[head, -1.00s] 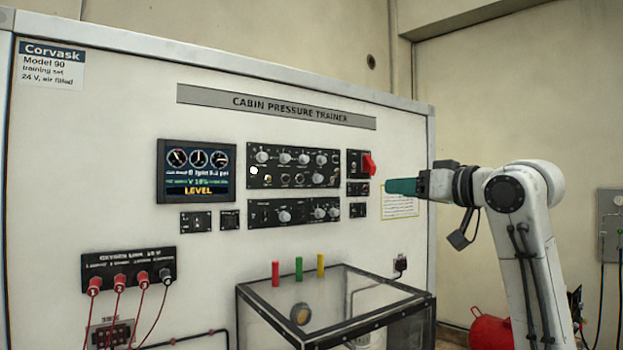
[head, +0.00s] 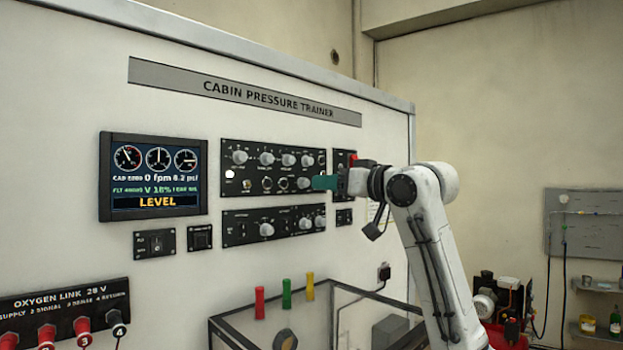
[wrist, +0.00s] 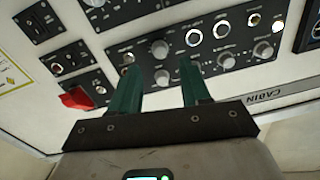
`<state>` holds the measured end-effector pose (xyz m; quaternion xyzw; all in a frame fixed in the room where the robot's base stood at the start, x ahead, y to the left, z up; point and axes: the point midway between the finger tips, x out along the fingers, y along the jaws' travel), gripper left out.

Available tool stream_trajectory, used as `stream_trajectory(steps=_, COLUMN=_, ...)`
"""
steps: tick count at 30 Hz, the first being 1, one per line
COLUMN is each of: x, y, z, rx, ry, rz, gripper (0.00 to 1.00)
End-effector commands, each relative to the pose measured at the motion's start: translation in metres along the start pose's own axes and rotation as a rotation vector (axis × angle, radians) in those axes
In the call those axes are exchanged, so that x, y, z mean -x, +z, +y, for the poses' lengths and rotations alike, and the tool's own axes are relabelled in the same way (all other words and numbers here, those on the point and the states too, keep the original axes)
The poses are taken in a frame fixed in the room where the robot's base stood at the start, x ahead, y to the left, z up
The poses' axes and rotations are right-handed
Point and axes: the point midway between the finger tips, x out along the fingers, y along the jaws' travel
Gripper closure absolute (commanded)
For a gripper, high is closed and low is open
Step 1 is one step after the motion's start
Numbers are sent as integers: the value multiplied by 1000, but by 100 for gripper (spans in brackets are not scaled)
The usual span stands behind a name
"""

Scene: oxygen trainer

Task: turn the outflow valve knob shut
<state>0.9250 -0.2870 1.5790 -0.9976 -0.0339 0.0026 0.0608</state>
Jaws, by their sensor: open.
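My gripper (head: 322,182) is in front of the right end of the upper black knob panel (head: 272,196). In the wrist view its two green fingers (wrist: 160,65) are open and empty. Two grey knobs, an outer one (wrist: 160,48) and a nearer one (wrist: 162,78), show in the gap between the fingers. I cannot tell whether either finger touches the panel. The small labels are unreadable, so I cannot tell which knob is the outflow valve. The screen (head: 153,177) left of the panel reads LEVEL, with a V 18% line.
A lower knob panel (head: 272,226) sits just below. A red switch (wrist: 78,97) is beside the upper panel, partly hidden by my arm in the head view. Red, green (head: 286,293) and yellow pegs stand by a clear-sided box (head: 225,330) below.

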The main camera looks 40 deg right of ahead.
Motion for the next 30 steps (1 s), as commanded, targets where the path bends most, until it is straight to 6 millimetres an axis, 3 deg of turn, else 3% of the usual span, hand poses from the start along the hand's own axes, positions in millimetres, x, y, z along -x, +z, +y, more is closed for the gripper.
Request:
stream_trajectory(steps=3, x=-22, y=-4, z=0, rx=-1, ry=1, rz=-2, gripper=53)
stream_trajectory(steps=9, x=-48, y=-2, z=0, rx=-1, ry=0, rz=-1, gripper=53)
stream_trajectory(steps=22, x=-57, y=0, z=0, rx=1, ry=1, rz=0, gripper=53)
stream_trajectory(steps=30, x=-57, y=0, z=0, rx=0, ry=1, rz=0, gripper=78)
